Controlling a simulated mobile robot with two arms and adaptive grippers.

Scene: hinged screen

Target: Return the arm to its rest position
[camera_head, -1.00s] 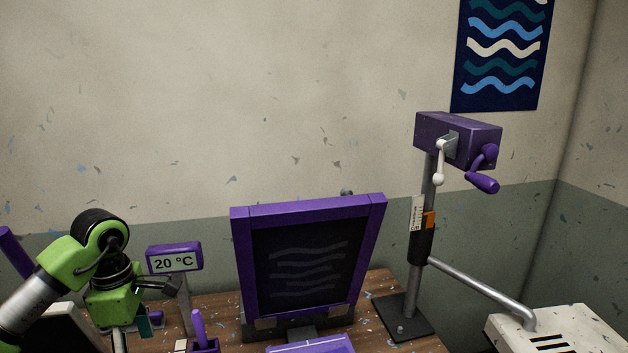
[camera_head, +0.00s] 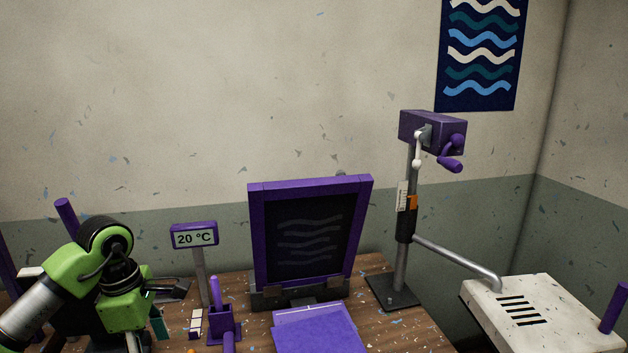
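My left arm comes in at the lower left, with green and black joints and a silver link. My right arm and gripper are not in the picture. The hinged screen (camera_head: 308,233) has a purple frame and a dark mesh with faint wavy lines. It stands raised on the wooden table (camera_head: 400,335), leaning back a little. My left arm is well to the left of it and apart from it.
A purple sheet or pad (camera_head: 315,332) lies before the screen. A 20 °C display (camera_head: 194,236) and a purple holder (camera_head: 222,323) stand left of it. A crank post (camera_head: 402,240) stands right, beside a slotted white box (camera_head: 530,315). A wave poster (camera_head: 481,52) hangs behind.

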